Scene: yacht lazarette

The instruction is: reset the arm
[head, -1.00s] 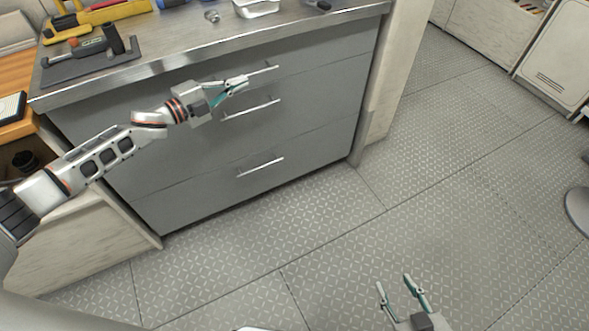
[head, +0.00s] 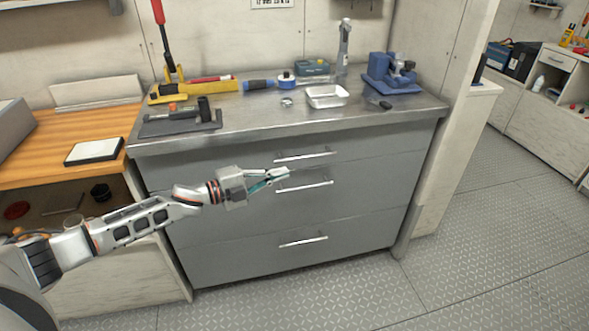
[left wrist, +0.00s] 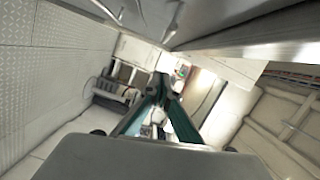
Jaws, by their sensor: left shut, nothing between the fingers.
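My left arm comes in from the left in the head view. Its gripper (head: 279,177) is shut and empty, in front of the grey drawer cabinet (head: 220,237). Its tips appear close to the top drawer handle (head: 303,156) and the middle drawer handle (head: 305,186); I cannot tell whether they touch anything. The left wrist view shows the gripper fingers (left wrist: 160,92) together with nothing between them. All the drawers look closed. My right gripper is not in view.
The metal worktop (head: 262,122) carries a white tray (head: 327,96), a blue vise (head: 392,75) and several tools. A wooden bench (head: 55,143) with a black-framed white pad (head: 94,152) stands left. The patterned floor (head: 480,230) is clear at right.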

